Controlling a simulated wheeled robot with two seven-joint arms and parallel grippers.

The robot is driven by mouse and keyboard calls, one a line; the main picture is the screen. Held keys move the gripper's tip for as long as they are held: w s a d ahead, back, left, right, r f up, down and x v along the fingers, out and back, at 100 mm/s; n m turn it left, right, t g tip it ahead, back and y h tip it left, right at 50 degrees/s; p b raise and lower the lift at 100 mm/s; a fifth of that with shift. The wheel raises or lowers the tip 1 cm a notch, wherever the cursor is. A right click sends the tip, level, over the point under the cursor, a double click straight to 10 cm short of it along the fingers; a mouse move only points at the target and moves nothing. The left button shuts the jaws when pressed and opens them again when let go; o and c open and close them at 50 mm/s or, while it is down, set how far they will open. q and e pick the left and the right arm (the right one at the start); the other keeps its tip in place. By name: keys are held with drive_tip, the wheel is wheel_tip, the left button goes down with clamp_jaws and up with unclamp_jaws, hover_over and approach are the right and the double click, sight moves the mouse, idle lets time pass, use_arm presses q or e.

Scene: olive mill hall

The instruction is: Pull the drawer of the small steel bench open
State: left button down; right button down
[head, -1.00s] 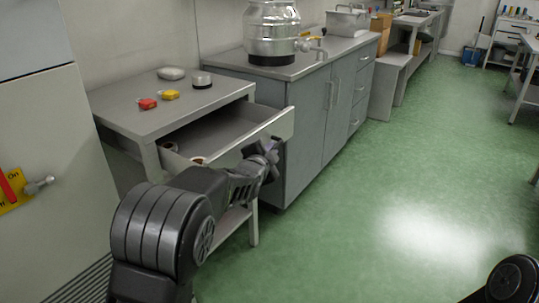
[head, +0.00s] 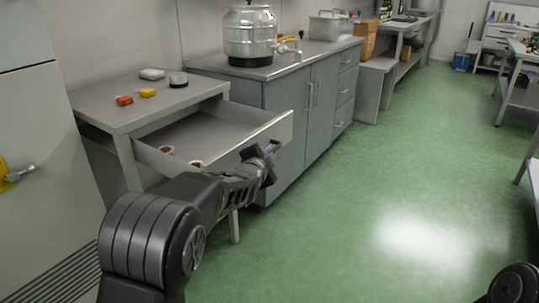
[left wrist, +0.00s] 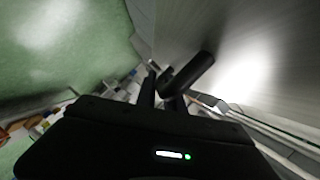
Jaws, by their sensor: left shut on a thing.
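The small steel bench (head: 130,107) stands at the left against the wall. Its drawer (head: 277,130) is pulled well out, and the grey inside shows from above. My left gripper (head: 268,153) is at the outer face of the drawer front. In the left wrist view the fingers (left wrist: 163,92) are shut around a dark bar handle (left wrist: 194,70) on the pale metal drawer front. The handle is hidden by the gripper in the head view.
Two small round items (head: 196,163) lie in the drawer. Red (head: 124,100) and yellow (head: 148,93) pieces and two other small objects sit on the bench top. A grey cabinet (head: 287,105) with a steel vessel (head: 249,37) stands beside it. The green floor (head: 350,210) is clear.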

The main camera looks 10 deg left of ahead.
use_arm(q)
drive_tip(key=c, duration=1.5)
unclamp_jaws()
drive_tip(key=shift+o, duration=0.2)
drive_tip(key=p+v, duration=0.1)
drive_tip(key=v, duration=0.6)
drive_tip(key=shift+s, duration=0.4)
drive_tip(key=shift+s, duration=0.1)
